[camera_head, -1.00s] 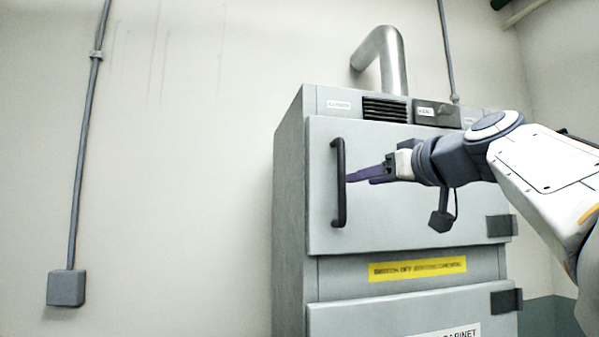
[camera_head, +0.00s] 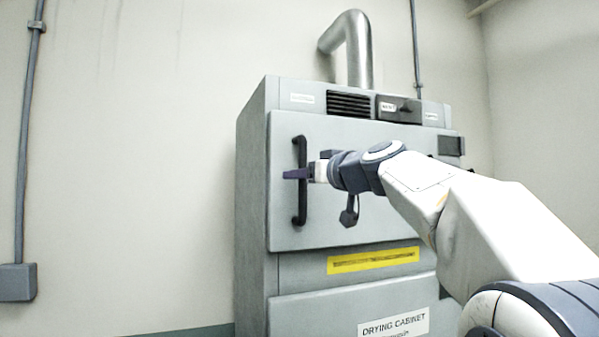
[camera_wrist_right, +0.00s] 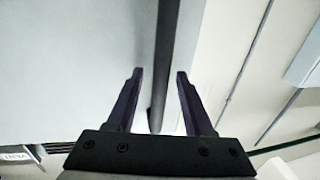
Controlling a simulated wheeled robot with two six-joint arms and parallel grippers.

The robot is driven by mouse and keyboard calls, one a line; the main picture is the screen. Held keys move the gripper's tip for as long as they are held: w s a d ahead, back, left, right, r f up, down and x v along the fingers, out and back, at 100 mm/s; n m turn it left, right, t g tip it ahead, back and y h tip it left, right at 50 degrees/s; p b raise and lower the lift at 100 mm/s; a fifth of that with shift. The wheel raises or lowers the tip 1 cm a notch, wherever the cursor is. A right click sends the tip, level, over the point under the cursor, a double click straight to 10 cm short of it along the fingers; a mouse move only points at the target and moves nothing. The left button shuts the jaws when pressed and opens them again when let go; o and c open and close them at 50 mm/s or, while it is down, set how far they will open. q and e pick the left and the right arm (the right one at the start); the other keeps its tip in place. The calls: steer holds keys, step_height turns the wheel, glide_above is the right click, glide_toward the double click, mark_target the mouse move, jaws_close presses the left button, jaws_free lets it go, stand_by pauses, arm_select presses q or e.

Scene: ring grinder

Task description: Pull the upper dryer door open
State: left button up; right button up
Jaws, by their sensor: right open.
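The upper dryer door (camera_head: 375,190) is a grey panel that looks shut against the cabinet. Its black vertical bar handle (camera_head: 301,210) is near the door's left edge. My right gripper (camera_head: 287,174) comes in from the right at the handle's mid height, and its purple fingers overlap the bar. In the right wrist view the two fingers (camera_wrist_right: 159,74) are apart, and the dark handle bar (camera_wrist_right: 166,45) runs between them. I see a gap on each side of the bar. My left gripper is not in view.
A lower door (camera_head: 320,308) labelled drying cabinet sits below a yellow strip (camera_head: 373,260). A control knob panel (camera_head: 400,109) and a vent (camera_head: 350,104) are above the door. Hinges (camera_head: 451,146) are on the right. Bare wall and free room lie left of the cabinet.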

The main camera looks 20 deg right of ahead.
jaws_close()
stand_by(1.4)
